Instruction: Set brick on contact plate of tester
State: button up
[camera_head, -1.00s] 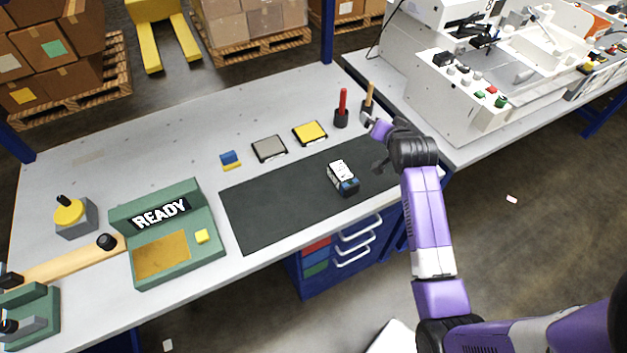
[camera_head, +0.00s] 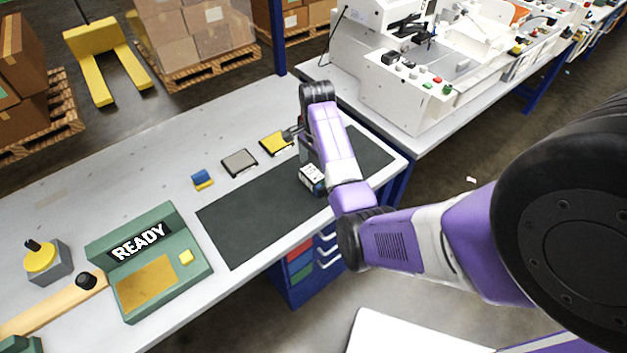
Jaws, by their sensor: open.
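The likely brick (camera_head: 311,177) is a small block with a white printed top and dark and blue sides. It lies on the dark mat, partly behind my forearm. The tester (camera_head: 190,223) is the green console at the front left with a READY display. Its contact plate (camera_head: 147,287) is a flat gold rectangle and is bare. My gripper (camera_head: 293,134) is open, above the back edge of the mat near the yellow pad. It is apart from the brick and partly hidden by my wrist.
The dark mat (camera_head: 240,222) is mostly clear. A yellow pad (camera_head: 276,143), a grey pad (camera_head: 239,162) and a blue-and-yellow block (camera_head: 202,179) line its back edge. A yellow-topped knob box (camera_head: 43,262) stands left of the tester. White machines (camera_head: 410,95) stand on the right bench.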

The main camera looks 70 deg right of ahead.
aim_at(315, 175)
jog(key=shift+f+p, duration=0.55)
jog(key=shift+f, duration=2.15)
jog(key=c, duration=1.6)
jog(key=shift+o, duration=0.2)
jog(key=shift+w+r, duration=0.1)
jog(key=shift+r, duration=0.05)
